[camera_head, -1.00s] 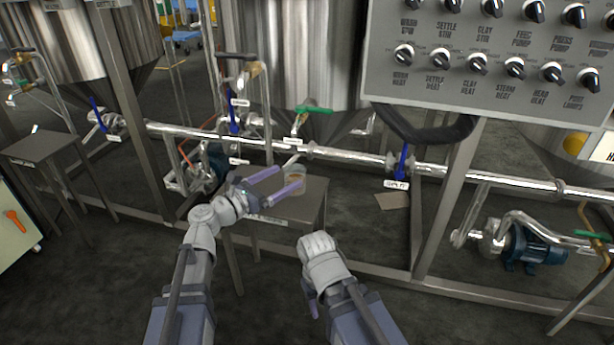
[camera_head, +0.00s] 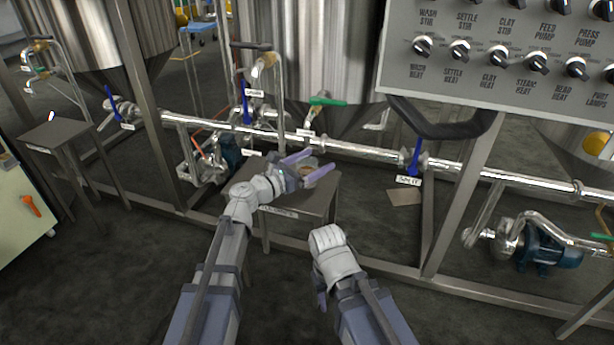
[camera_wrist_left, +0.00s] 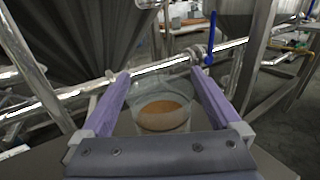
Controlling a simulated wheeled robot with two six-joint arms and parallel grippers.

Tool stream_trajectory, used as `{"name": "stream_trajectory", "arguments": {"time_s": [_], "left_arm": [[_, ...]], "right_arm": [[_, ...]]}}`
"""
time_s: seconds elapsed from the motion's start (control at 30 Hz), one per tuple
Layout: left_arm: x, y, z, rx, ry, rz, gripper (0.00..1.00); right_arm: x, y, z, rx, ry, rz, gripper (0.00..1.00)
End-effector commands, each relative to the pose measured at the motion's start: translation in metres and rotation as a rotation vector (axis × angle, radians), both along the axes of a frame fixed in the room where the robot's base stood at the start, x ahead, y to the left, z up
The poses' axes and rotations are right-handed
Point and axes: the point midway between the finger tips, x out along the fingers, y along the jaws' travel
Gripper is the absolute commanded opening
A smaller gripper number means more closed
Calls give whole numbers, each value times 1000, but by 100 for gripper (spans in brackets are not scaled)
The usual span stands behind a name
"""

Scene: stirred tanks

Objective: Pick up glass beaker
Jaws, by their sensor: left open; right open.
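The glass beaker (camera_wrist_left: 163,108) is clear and holds a shallow layer of orange-brown stuff. In the left wrist view it stands upright between the two purple fingers of my left gripper (camera_wrist_left: 160,90), with a visible gap on the sides. In the head view the beaker (camera_head: 305,170) is small and partly hidden by my left gripper (camera_head: 308,165), which is open around it over the small metal stand (camera_head: 323,190). Whether a finger touches the glass I cannot tell. My right gripper (camera_head: 322,290) is lower, in front of the stand, apart from the beaker; its fingers are mostly hidden.
A shiny horizontal pipe (camera_head: 350,150) with blue-handled valves runs behind the stand. A steel tank (camera_head: 310,60) stands above it. The control panel (camera_head: 500,60) with knobs is at upper right. A second small table (camera_head: 60,133) is at left. The dark floor in front is clear.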

Motion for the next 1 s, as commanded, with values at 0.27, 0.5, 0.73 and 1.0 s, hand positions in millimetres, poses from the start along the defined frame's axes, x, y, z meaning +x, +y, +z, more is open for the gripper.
{"name": "stream_trajectory", "arguments": {"time_s": [0.27,0.5,0.73,1.0], "left_arm": [[5,-6,0,0,0,0,98],[5,-6,0,0,0,0,72],[5,-6,0,0,0,0,46],[5,-6,0,0,0,0,16]], "right_arm": [[0,0,0,0,0,0,50],[0,0,0,0,0,0,50],[0,0,0,0,0,0,50],[0,0,0,0,0,0,50]]}}
